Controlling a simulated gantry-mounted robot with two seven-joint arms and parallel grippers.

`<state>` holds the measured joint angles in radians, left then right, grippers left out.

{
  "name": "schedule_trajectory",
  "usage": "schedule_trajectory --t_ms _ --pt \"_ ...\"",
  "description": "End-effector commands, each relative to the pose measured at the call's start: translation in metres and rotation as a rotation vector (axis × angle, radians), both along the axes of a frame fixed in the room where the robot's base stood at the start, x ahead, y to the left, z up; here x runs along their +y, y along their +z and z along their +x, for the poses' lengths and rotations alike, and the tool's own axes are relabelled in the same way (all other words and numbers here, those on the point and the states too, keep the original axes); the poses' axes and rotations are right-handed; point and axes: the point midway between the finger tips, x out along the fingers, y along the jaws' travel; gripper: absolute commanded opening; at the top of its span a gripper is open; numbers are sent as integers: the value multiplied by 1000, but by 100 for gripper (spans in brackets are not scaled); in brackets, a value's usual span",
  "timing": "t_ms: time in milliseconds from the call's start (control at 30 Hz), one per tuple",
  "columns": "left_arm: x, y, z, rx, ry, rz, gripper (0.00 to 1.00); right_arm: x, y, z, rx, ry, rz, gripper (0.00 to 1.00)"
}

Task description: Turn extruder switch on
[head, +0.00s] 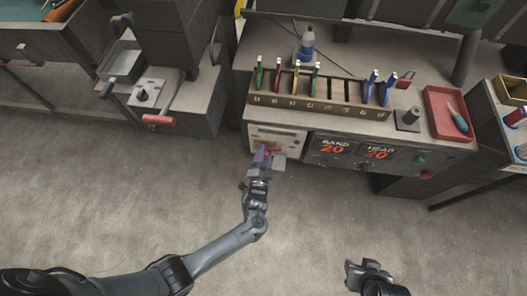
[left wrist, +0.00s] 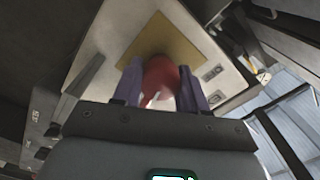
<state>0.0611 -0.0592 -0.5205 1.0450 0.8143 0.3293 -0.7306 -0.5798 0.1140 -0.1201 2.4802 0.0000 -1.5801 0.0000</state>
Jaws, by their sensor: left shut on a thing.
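The extruder switch shows in the left wrist view as a round red knob (left wrist: 160,74) with a pale mark on it. It sits on a yellow plate (left wrist: 160,34) on a pale panel. In the head view the pale panel (head: 290,132) is on the front of the bench, and my gripper hides most of the knob. My left gripper (head: 263,152) is at this panel, its purple fingers shut on the red knob, one on each side. My right gripper (head: 365,266) is low in the head view, away from the bench; its opening is unclear.
Right of the panel are displays reading BAND 20 (head: 333,147) and HEAD 20 (head: 378,151). Above is a rack (head: 325,102) of coloured tools, with a red tray (head: 435,98) to its right. A lever with a red handle (head: 160,120) juts out at left. The floor in front is clear.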

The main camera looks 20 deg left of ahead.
Motion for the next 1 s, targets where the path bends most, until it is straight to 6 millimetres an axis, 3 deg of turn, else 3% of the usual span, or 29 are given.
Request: schedule_trajectory --t_ms 400,1000 --pt "-3 4 2 53 -2 254 11 -1 14 0 0 4 -5 38" --pt "-3 3 2 68 -2 319 11 -2 16 0 1 5 -8 38"
